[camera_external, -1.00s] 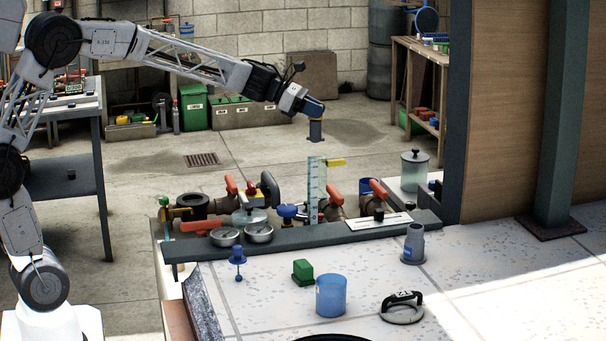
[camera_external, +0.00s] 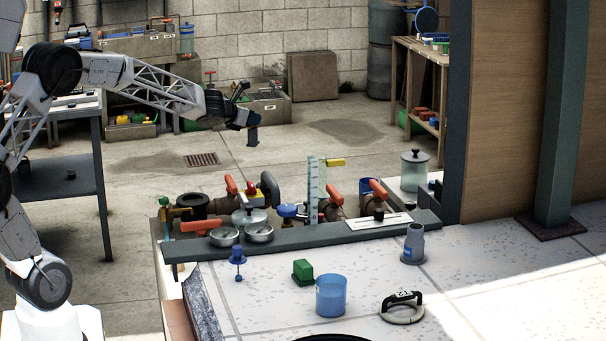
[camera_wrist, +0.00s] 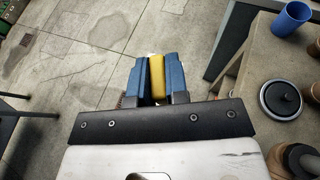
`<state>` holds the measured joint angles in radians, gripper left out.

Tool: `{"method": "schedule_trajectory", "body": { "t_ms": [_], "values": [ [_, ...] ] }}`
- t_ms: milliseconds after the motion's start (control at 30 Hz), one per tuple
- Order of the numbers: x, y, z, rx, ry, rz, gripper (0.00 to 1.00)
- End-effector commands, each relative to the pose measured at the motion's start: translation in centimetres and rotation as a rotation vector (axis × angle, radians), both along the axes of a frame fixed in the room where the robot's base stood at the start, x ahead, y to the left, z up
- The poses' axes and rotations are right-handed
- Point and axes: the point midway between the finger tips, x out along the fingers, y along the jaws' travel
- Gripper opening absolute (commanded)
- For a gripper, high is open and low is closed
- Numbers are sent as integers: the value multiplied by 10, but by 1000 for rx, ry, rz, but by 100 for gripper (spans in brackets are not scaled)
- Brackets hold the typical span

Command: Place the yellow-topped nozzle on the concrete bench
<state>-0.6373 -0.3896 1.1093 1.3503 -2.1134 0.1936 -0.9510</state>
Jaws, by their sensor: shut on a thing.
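My gripper (camera_external: 243,119) is in the air at left of centre in the external view, above the concrete floor. In the wrist view its blue fingers (camera_wrist: 157,80) are closed on the yellow top of the nozzle (camera_wrist: 156,76). In the external view the nozzle's dark body (camera_external: 253,137) hangs roughly upright below the fingers, touching nothing else. Its lower part is hidden in the wrist view. A concrete-coloured bench surface (camera_wrist: 268,60) lies at the right of the wrist view, apart from the gripper. I cannot tell for sure which surface is the concrete bench.
Valves with red handles (camera_external: 231,185), a clear upright gauge (camera_external: 316,190) and a lidded jar (camera_external: 414,170) crowd the area behind a dark beam (camera_external: 300,236). A blue cup (camera_external: 331,296) and grey fitting (camera_external: 413,244) stand on the pale tiles. A dark table (camera_external: 60,170) stands left.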

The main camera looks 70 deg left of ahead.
Motion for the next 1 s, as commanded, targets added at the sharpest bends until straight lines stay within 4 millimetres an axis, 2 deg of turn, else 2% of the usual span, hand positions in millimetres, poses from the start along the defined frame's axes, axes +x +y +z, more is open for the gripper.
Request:
{"method": "schedule_trajectory", "body": {
  "t_ms": [200,500,700,1000],
  "values": [
    [-23,28,-17,0,-2,90,0],
    [-46,54,-35,2,-1,178,0],
    [-57,65,-44,1,-1,218,0],
    [-63,72,-49,1,0,242,0]
  ]
}}
